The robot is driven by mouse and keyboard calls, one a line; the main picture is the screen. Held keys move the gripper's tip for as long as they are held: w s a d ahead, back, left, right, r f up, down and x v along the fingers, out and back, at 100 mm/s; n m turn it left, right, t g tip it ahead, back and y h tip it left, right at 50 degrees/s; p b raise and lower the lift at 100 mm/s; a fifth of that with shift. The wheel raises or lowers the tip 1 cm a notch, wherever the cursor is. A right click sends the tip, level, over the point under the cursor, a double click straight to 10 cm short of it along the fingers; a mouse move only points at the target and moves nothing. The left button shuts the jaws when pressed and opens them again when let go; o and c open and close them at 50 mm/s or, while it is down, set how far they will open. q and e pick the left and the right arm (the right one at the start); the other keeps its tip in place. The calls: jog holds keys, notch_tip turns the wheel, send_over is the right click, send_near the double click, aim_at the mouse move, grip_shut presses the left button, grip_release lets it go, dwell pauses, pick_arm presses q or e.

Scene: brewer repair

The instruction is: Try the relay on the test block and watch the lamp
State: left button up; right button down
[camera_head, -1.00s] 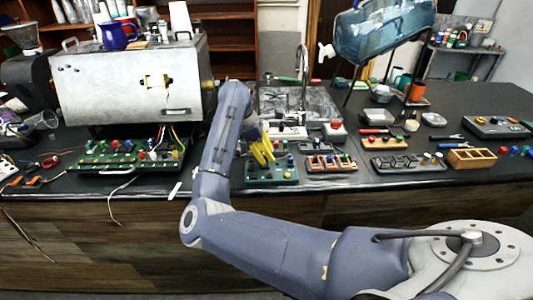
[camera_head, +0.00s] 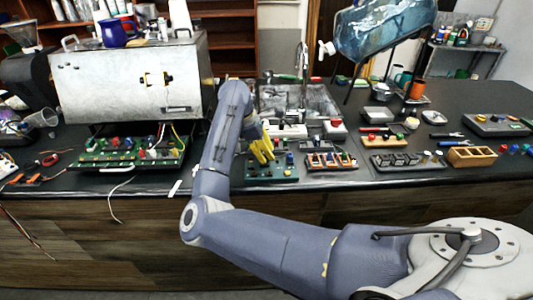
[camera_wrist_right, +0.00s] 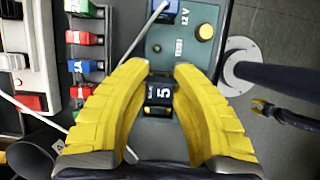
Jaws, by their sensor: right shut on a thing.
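The test block is a dark green box (camera_head: 285,178) at the bench's front edge in the head view. In the right wrist view its green face (camera_wrist_right: 182,50) carries a "12 V" mark and a yellow round dome (camera_wrist_right: 205,32), probably the lamp; I cannot tell whether it is lit. My right gripper (camera_head: 263,152), with yellow fingers, is over the block. In the wrist view the gripper (camera_wrist_right: 160,75) is shut on a small dark relay (camera_wrist_right: 160,92) marked 5. Whether the relay is fully seated is hidden. My left gripper is not in view.
In the wrist view a rack of coloured relays (camera_wrist_right: 86,68) and a white strip with switches (camera_wrist_right: 20,60) lie left of the block. The metal brewer (camera_head: 130,80) and a green board (camera_head: 125,153) stand left. A wooden tray (camera_head: 470,156) lies right.

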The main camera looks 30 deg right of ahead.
jog(key=shift+f, duration=0.55)
dwell(1.7)
jog(key=shift+r, duration=0.1)
dwell(1.7)
jog(key=shift+r, duration=2.35)
